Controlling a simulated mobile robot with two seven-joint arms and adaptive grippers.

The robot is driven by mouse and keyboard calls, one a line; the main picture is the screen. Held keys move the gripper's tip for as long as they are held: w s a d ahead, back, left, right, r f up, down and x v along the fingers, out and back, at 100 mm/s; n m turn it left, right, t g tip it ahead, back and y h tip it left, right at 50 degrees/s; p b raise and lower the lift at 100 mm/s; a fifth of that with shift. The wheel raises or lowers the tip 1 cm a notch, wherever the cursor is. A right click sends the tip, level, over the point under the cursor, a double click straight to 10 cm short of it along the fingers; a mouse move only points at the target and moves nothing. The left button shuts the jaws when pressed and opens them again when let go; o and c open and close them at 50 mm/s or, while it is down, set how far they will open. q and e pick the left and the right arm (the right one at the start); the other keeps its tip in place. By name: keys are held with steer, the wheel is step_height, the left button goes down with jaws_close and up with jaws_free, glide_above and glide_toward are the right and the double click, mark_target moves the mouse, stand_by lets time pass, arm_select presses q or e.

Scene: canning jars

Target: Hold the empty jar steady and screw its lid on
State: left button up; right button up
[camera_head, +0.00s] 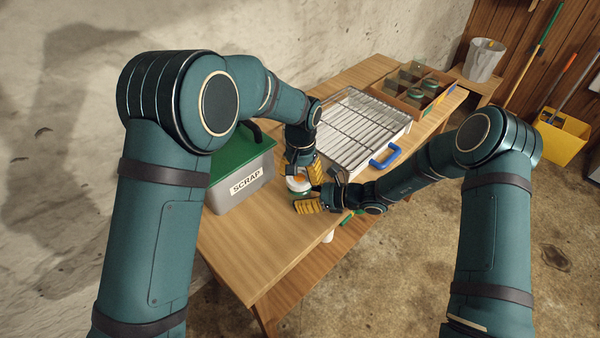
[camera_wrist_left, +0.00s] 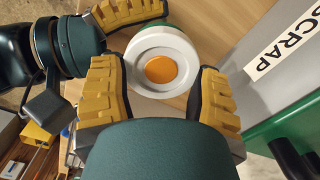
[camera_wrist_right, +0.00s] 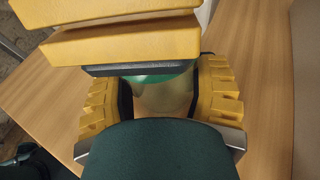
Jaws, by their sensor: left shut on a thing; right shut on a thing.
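The white lid with an orange centre (camera_wrist_left: 160,69) sits between the yellow fingers of my left gripper (camera_head: 301,172), which is shut on it from above. The jar (camera_wrist_right: 160,98), clear with a green band near its top, stands under the lid at the table's front edge. My right gripper (camera_head: 314,202) is shut around the jar from the side, below the left one. In the right wrist view a left finger (camera_wrist_right: 125,42) passes just above the jar and hides its top. I cannot tell how far the lid is seated.
A grey scrap bin (camera_head: 243,186) with a green lid stands left of the jar. A divided wooden crate (camera_head: 440,104) holds jars at the far end. Bare tabletop (camera_head: 255,240) lies in front.

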steer(key=shift+f, duration=0.1)
arm_select(q)
steer(key=m, duration=0.4)
steer(key=shift+d+m, duration=0.1)
steer(key=shift+m, duration=0.2)
steer(key=m, duration=0.3)
steer(key=shift+s, duration=0.1)
steer(key=shift+m, duration=0.8)
steer(key=m, duration=0.4)
steer(key=shift+s+m, duration=0.15)
steer(key=shift+m, duration=0.15)
